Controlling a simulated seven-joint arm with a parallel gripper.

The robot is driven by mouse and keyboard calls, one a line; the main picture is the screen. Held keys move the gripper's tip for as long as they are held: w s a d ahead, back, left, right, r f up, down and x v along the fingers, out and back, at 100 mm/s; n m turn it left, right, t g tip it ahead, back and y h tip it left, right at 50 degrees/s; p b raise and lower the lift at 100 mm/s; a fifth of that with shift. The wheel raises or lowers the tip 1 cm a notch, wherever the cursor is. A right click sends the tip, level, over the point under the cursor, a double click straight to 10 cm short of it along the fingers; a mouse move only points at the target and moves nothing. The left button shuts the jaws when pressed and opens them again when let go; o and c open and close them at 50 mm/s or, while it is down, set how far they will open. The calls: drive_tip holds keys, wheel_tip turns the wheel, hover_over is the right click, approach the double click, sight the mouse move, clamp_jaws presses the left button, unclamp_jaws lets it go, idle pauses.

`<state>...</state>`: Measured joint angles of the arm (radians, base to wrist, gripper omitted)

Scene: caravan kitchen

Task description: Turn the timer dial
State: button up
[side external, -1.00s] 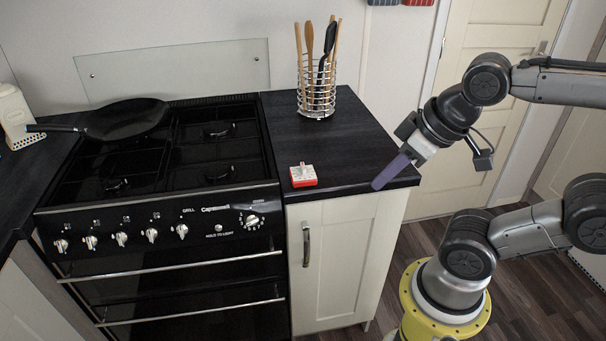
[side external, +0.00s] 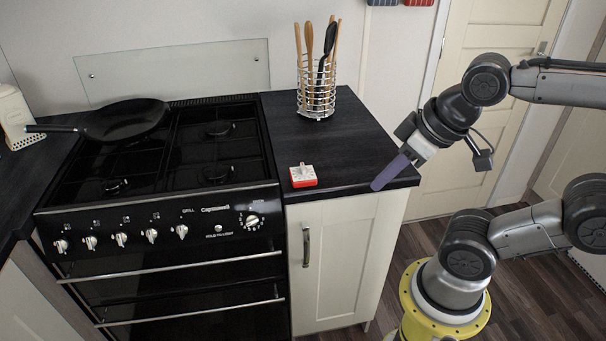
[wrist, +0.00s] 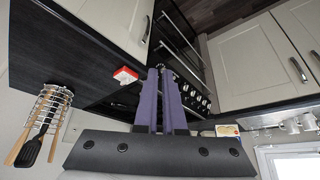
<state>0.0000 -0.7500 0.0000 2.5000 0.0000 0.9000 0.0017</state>
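A small timer (side external: 303,176), red at the base with a white top and a pale dial (side external: 302,167), sits on the black worktop near its front edge, right of the cooker. It also shows in the wrist view (wrist: 126,75), left of my fingertips. My gripper (side external: 376,184) has long purple fingers, tilted down to the left at the worktop's right front corner, clearly apart from the timer.
The black cooker (side external: 160,195) with a row of knobs and a pan (side external: 127,119) is left of the timer. A wire utensil holder (side external: 317,98) stands at the back of the worktop. The worktop between timer and gripper is clear. A cabinet door (side external: 345,255) is below.

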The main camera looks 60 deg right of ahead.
drive_tip(key=o, duration=0.5)
drive_tip(key=shift+d+r+m, duration=0.1)
drive_tip(key=shift+m, duration=0.5)
drive_tip(key=shift+c, duration=0.2)
drive_tip(key=w+r+m, duration=0.1)
drive_tip(key=w+d+r+m, duration=0.1)
drive_tip(key=w, duration=0.1)
drive_tip(key=w+d+r+m+h, duration=0.1)
drive_tip(key=r+m, duration=0.1)
drive_tip(key=shift+w, duration=0.4)
drive_tip(key=m+g+h, duration=0.2)
drive_tip(key=m, duration=0.2)
hover_over(304, 169)
drive_tip(key=s+a, duration=0.4)
wheel_tip(304, 169, down, 4)
drive_tip(key=shift+g, duration=0.3)
drive_tip(key=x, duration=1.3)
drive_tip(key=shift+w+d+f, duration=0.15)
drive_tip(key=shift+d, duration=0.05)
clamp_jaws()
